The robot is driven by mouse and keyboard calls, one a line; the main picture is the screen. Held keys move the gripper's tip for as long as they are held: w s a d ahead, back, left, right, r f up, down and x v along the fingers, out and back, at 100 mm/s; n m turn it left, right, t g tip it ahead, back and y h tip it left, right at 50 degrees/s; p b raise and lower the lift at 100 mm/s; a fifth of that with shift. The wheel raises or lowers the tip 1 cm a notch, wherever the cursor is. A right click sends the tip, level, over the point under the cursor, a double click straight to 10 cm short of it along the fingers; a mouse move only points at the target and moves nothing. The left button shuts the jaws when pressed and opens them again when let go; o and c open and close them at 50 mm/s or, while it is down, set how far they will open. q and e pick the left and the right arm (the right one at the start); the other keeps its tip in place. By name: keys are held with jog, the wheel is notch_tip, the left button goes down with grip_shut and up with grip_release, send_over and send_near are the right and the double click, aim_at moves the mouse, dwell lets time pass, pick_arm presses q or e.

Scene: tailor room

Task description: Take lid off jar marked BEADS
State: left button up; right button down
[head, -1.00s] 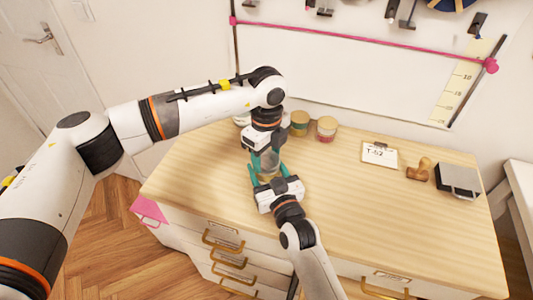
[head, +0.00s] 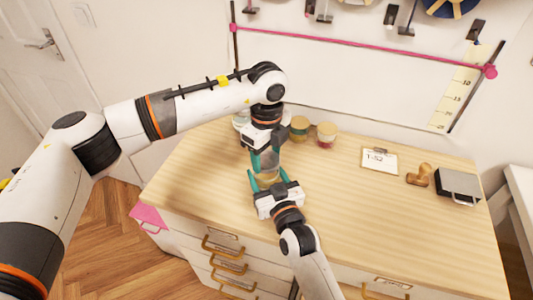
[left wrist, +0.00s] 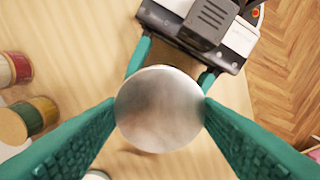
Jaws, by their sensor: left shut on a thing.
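A glass jar (head: 268,179) with yellowish contents stands near the desk's left front; I cannot read its label. My left gripper (head: 265,160) reaches down from above, shut at the top of this jar. In the left wrist view, a round silvery lid (left wrist: 160,108) sits between its teal fingertips. I cannot tell whether the lid still touches the jar. My right gripper (head: 268,173) comes from the front, with its teal fingers on either side of the jar. It also shows beyond the lid in the left wrist view. Whether its fingers press the glass is unclear.
Two more lidded jars, one green-banded (head: 299,126) and one red-banded (head: 327,134), stand behind. A clipboard (head: 380,159), a wooden stamp (head: 419,176) and a dark box (head: 457,184) lie to the right. The middle of the desk (head: 340,200) is clear.

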aim_at(267, 159)
pick_arm(q)
jog(key=shift+r, duration=2)
pick_arm(e)
jog(key=shift+c, duration=1.4)
grip_release()
